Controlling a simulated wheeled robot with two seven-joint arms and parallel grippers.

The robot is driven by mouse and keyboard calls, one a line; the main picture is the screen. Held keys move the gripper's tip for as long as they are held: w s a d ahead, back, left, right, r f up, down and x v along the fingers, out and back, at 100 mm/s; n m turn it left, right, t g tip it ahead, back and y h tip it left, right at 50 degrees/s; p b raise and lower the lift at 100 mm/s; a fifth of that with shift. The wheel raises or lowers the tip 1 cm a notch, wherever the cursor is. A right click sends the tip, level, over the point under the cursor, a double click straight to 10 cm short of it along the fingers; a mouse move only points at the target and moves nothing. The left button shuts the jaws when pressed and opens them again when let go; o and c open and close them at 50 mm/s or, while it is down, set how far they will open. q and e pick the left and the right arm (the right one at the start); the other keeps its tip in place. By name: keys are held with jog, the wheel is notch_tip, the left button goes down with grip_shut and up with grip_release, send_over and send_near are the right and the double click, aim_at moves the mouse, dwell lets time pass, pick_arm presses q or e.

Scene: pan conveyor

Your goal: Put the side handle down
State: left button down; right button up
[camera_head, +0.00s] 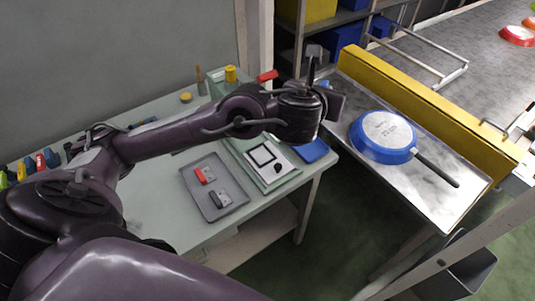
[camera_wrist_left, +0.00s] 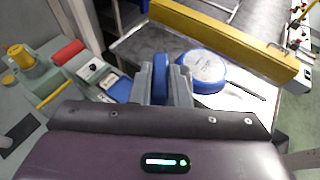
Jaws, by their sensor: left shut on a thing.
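My left gripper (camera_wrist_left: 164,84) is shut on a blue side handle (camera_wrist_left: 160,70), which stands upright between the grey fingers in the left wrist view. In the head view the left gripper (camera_head: 319,80) is raised between the green workbench and the metal table, and only a small blue piece shows there. A blue pan (camera_head: 384,137) lies upside down on the metal table, its long dark handle toward the lower right. The pan also shows in the left wrist view (camera_wrist_left: 203,70), behind and right of the fingers. My right gripper is out of view.
A grey tray (camera_head: 212,210) on the workbench holds a red part (camera_head: 204,175) and a dark part (camera_head: 220,198). A green fixture and a blue pad (camera_head: 312,151) are at the bench's right end. A yellow rail (camera_head: 430,105) borders the metal table; its front-left area is bare.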

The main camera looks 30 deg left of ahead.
pick_arm(q)
jog(key=shift+w+a+f+n+y, duration=0.15)
jog(key=shift+w+f+n+y, duration=0.15)
jog(key=shift+f+n+y, duration=0.35)
jog(key=a+f+n+g+y+p, duration=0.3)
jog(key=a+f+n+y, duration=0.1)
jog(key=a+n+y, duration=0.2)
jog(key=n+g+y+b, duration=0.3)
jog(key=n+g+b, duration=0.2)
jog(key=b, duration=0.7)
send_over(262, 160)
notch_tip(262, 160, down, 14)
notch_tip(262, 160, down, 3)
jog(key=shift+w+f+m+p, duration=0.15)
jog(key=shift+m+p, duration=0.1)
jog(key=shift+p, duration=0.2)
notch_tip(262, 160, down, 4)
jog(key=shift+f, duration=0.1)
